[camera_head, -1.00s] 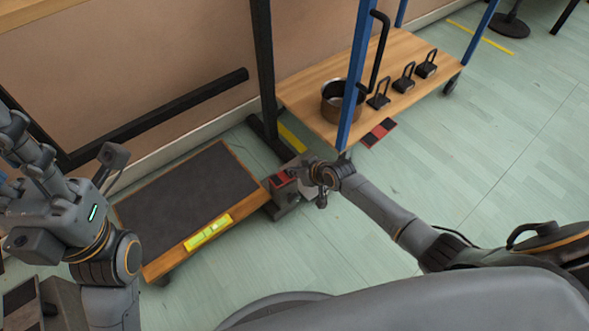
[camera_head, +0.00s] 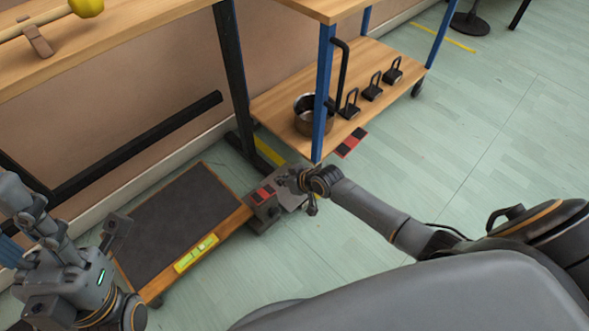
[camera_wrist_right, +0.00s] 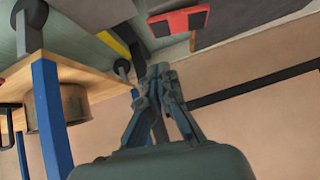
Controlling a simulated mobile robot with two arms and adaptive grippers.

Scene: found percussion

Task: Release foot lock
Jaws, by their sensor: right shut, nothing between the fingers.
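A red-and-black pedal (camera_head: 263,193) sits on a grey block at the right end of a low dark-topped platform (camera_head: 178,222). A second red-and-black pedal (camera_head: 351,143) lies low beside the blue-legged cart. I cannot tell which one is the foot lock. My right gripper (camera_head: 284,180) is just right of the platform pedal, low near the floor, shut and empty. In the right wrist view its fingers (camera_wrist_right: 158,72) are together, apart from a red-and-black pedal (camera_wrist_right: 180,22). My left gripper (camera_head: 20,200) is at the left edge, its fingertips unclear.
The cart's wooden shelf (camera_head: 278,113) holds a metal pot (camera_head: 313,122) and several black padlock-like blocks (camera_head: 372,90). A blue post (camera_head: 323,95) stands close behind my right gripper. A yellow level-like bar (camera_head: 196,254) is on the platform's front edge. Open floor (camera_head: 450,150) lies right.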

